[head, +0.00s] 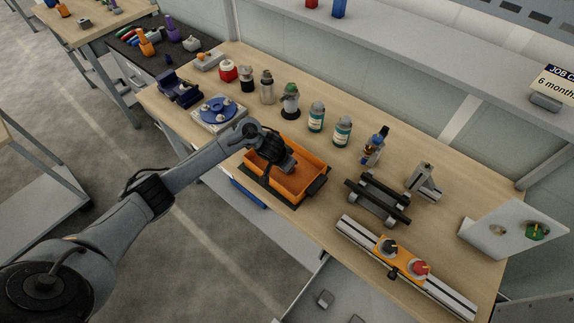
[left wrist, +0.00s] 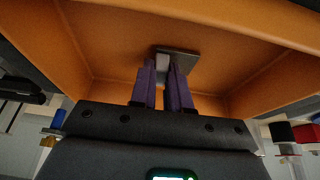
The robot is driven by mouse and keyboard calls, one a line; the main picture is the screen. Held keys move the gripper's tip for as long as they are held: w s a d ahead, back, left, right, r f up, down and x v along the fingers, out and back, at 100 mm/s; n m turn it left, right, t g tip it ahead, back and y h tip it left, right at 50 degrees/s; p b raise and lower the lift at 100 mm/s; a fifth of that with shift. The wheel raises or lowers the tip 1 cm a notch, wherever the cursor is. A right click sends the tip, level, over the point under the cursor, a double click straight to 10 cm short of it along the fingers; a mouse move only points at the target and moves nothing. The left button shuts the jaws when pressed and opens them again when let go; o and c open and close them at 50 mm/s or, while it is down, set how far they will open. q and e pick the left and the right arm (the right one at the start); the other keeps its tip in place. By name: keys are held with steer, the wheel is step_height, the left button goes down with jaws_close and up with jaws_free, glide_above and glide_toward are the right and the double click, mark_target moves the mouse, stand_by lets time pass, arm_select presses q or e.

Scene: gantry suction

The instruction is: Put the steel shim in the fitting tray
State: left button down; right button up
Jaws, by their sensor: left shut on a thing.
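The fitting tray (head: 312,182) is an orange open box near the front edge of the bench in the head view. Its orange walls and floor (left wrist: 105,40) fill the upper part of the left wrist view. My left gripper (head: 283,163) reaches down over the tray from the left. In the left wrist view its purple fingers (left wrist: 165,75) are shut on a small grey steel shim (left wrist: 180,54), seen against the tray's orange inside. I cannot tell whether the shim touches the tray floor. In the head view the gripper hides the shim. My right gripper is not in view.
A blue round fixture (head: 218,110) stands left of the tray. A rail with knobs (head: 405,266) lies at the front right.

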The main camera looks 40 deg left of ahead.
arm_select(q)
steer(key=shift+f, duration=0.15)
steer(key=c, duration=1.1)
jaws_free()
